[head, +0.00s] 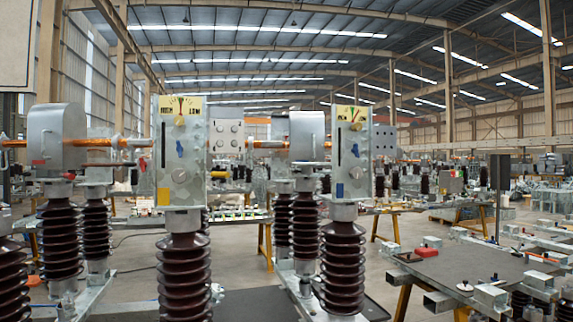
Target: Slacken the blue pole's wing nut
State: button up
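Two upright poles with dark brown ribbed insulators stand in the foreground, each topped by a grey box. My gripper is not in view.
Rounded grey housings (57,140) on further ribbed insulators stand left and behind, joined by copper-coloured bars. Open floor (135,250) shows between the poles and benches behind.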

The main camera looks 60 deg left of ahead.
aim_at(355, 150)
jog(key=u, duration=1.75)
